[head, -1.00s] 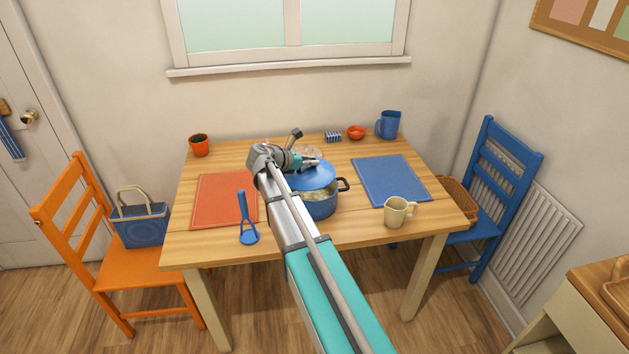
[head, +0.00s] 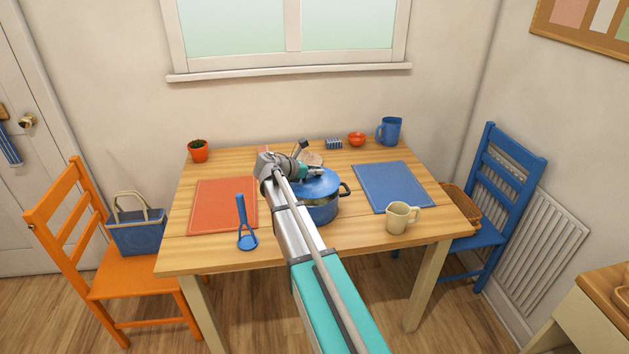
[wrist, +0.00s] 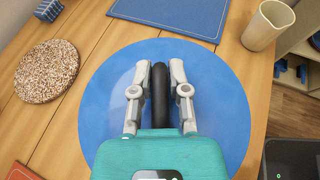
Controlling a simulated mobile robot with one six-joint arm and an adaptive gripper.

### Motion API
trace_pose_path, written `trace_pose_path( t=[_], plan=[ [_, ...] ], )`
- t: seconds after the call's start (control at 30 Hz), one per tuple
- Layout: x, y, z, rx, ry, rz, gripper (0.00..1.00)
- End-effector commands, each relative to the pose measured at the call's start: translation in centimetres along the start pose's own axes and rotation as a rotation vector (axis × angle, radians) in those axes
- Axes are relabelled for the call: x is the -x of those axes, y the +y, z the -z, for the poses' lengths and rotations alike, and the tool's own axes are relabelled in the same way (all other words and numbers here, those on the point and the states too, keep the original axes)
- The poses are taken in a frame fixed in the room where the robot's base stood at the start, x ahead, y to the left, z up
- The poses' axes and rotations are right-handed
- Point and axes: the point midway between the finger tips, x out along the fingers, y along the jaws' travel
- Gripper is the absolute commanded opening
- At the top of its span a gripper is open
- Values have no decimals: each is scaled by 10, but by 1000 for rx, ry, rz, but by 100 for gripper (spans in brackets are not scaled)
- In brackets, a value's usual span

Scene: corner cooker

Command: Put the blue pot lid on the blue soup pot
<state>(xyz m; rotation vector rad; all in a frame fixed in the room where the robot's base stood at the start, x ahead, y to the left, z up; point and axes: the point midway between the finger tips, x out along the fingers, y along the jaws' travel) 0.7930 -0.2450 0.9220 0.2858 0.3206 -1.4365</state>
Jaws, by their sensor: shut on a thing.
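The blue pot lid (head: 319,182) is over the top of the blue soup pot (head: 322,211) on the wooden table. In the head view the lid looks level and close to the pot's rim; my arm hides the left side of the pot. In the wrist view the lid (wrist: 215,110) is a broad blue disc that hides the pot below. My gripper (wrist: 160,75) is shut on the lid's dark bar handle (wrist: 160,100). In the head view my gripper (head: 310,172) is above the lid.
An orange placemat (head: 222,206) and blue utensil (head: 246,228) lie left. A round speckled trivet (wrist: 46,71) is behind the pot. A blue mug (head: 390,131) stands at the back right.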

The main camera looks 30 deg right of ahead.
Motion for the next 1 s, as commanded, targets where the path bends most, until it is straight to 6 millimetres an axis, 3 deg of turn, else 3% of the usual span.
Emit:
trace_pose_path(
  t=[0.4, 0.9, 0.93, 1.0],
  plan=[
    [-16, 2, 30, 0, -1, 0, 0],
    [-18, 2, 32, 0, -1, 0, 0],
    [-17, 2, 32, 0, 0, 0, 27],
    [-17, 2, 32, 0, 0, 0, 40]
  ],
)
